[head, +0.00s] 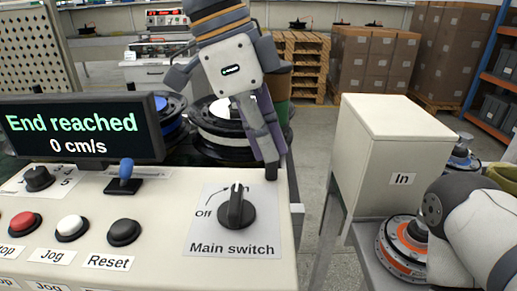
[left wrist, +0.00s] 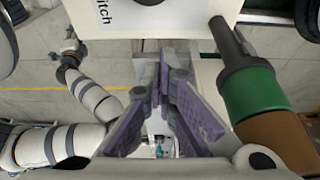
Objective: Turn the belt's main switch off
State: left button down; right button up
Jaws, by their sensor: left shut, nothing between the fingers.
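The main switch (head: 236,210) is a black rotary knob on a grey plate on the cream control panel. Its grip ridge points about straight up, toward a label partly hidden at the top of the plate. The "Off" label (head: 203,213) is to the knob's left. My left gripper (head: 271,172) is shut and empty. It points down just above and right of the knob, apart from it as far as I can tell.
The panel also carries a display (head: 82,131) reading "End reached, 0 cm/s", a blue-topped lever (head: 125,170), and red, white (head: 72,228) and black (head: 124,232) buttons left of the switch. A cream box (head: 392,150) marked "In" stands right, beyond a gap of floor.

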aim_at(236, 206)
pick_arm(q)
jog(key=x, duration=0.8)
jog(key=a, duration=0.3)
jog(key=shift+a+r, duration=0.35)
jog(key=shift+r, duration=0.05)
jog(key=shift+a+f, duration=0.1)
jog(key=shift+a, duration=0.1)
jog(key=shift+w+f, duration=0.1)
jog(key=shift+w, duration=0.05)
